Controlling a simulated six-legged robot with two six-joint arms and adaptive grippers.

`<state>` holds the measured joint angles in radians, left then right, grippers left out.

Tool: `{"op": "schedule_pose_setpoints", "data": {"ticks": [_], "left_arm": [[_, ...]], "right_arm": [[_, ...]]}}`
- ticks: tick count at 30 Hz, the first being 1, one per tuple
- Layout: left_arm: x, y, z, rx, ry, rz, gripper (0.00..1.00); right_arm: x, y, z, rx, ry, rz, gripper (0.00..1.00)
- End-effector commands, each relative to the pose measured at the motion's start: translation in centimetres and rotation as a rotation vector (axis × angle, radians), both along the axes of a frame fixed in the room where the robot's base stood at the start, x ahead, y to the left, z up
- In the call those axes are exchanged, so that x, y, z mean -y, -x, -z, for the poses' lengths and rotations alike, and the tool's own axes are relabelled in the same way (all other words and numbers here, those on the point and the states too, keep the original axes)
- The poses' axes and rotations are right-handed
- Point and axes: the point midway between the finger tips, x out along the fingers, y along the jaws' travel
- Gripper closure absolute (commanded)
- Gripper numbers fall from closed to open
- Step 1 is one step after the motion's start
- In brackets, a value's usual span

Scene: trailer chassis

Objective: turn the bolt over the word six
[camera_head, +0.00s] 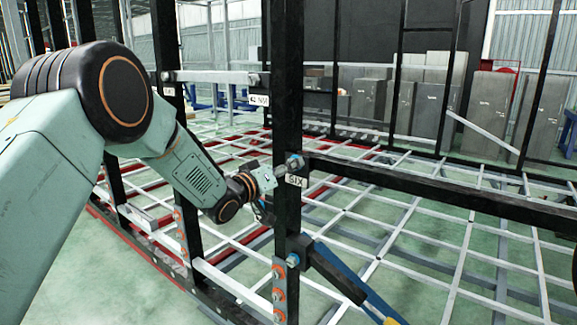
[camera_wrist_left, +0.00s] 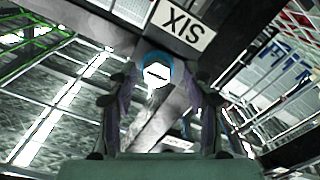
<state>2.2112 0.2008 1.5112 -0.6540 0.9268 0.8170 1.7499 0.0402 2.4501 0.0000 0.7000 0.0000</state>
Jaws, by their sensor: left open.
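The "SIX" label (camera_head: 296,181) is on a black upright post. Just above it is a bolt (camera_head: 294,162) with a blue collar. My left gripper (camera_head: 266,195) is at the left side of the post, partly hidden by it. In the left wrist view the label (camera_wrist_left: 182,24) shows upside down. The bolt's bright hexagonal head (camera_wrist_left: 157,72), with a dark slot mark and blue ring, lies between and beyond the two fingertips (camera_wrist_left: 163,85). The left gripper is open, with gaps on both sides of the bolt head; I cannot tell any contact. My right gripper is not in view.
The black post (camera_head: 289,100) meets a horizontal black beam (camera_head: 430,190) running right. Another bolt (camera_head: 292,260) and a blue-black-yellow diagonal part (camera_head: 345,278) are lower down. Another labelled bolt (camera_head: 253,79) is further back. A white grid frame (camera_head: 400,235) spreads behind.

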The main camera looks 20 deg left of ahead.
Motion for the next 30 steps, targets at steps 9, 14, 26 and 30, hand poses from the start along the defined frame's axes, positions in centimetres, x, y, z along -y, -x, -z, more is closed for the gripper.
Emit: {"op": "schedule_pose_setpoints", "data": {"ticks": [9,14,26,30], "left_arm": [[0.38,-0.98,0.00,0.000,0.001,-0.002,0.49],[0.37,-0.96,0.01,0.000,0.001,-0.002,0.50],[0.29,-0.95,0.01,0.000,0.002,-0.004,0.84],[0.33,-0.93,0.00,0.000,0.001,-0.002,0.96]], "right_arm": [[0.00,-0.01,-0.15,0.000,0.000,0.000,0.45],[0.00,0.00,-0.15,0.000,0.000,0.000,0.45],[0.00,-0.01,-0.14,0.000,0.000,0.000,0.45],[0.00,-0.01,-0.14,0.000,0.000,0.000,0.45]]}}
